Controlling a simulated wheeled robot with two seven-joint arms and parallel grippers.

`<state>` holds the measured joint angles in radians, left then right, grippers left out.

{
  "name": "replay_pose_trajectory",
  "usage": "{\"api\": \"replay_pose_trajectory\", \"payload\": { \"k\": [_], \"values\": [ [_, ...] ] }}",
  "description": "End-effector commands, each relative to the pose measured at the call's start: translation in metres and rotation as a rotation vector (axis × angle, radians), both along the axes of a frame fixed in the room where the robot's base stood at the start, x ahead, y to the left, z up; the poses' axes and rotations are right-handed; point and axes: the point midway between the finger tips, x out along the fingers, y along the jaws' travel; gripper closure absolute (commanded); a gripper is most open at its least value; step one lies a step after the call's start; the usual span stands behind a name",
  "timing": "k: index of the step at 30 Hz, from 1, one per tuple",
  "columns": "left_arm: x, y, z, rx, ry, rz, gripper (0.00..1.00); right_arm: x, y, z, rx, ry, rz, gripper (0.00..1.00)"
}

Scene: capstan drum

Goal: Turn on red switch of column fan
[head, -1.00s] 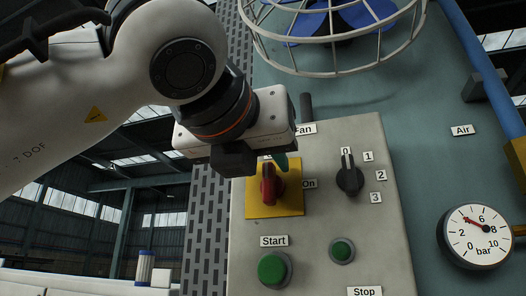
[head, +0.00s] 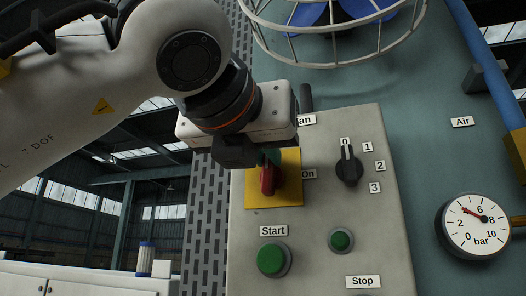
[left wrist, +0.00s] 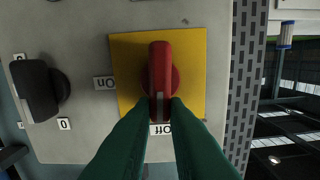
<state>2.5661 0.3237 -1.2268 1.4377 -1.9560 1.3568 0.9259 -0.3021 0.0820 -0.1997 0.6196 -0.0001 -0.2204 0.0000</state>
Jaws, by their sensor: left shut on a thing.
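The red switch (head: 267,181) is a rotary handle on a yellow plate (head: 290,195), on a grey panel. Its handle stands roughly upright in the head view, its upper end hidden by my left gripper (head: 272,158). The "On" label (head: 308,174) is right of the plate. In the left wrist view, the red handle (left wrist: 160,70) lies lengthwise over its round base, in line with the "OFF" label (left wrist: 160,129). The green fingers of my left gripper (left wrist: 160,118) are shut on the handle's near end. My right gripper is not in view.
On the panel are a black selector knob (head: 348,168), a green Start button (head: 271,259) and a smaller green button (head: 341,240). A fan cage (head: 335,35) is above. A pressure gauge (head: 475,225) and blue pipe (head: 485,65) are at right.

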Motion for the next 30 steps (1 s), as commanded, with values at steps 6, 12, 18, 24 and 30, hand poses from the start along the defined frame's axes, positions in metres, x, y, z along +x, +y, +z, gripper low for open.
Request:
{"api": "replay_pose_trajectory", "payload": {
  "k": [6, 12, 18, 24, 30],
  "values": [
    [-0.001, -0.003, -0.002, 0.138, -0.044, 0.000, 1.00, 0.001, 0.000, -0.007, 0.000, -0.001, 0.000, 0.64],
    [-0.002, -0.007, -0.002, 0.313, -0.103, 0.000, 1.00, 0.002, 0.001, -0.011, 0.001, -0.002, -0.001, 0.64],
    [-0.004, -0.011, -0.004, 0.495, -0.162, -0.002, 1.00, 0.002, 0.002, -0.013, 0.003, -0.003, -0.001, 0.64],
    [-0.005, -0.014, -0.006, 0.676, -0.220, -0.002, 1.00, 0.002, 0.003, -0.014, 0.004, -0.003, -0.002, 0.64],
    [-0.005, -0.016, -0.009, 0.857, -0.279, -0.002, 1.00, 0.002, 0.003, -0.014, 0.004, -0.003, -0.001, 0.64]
  ]
}}
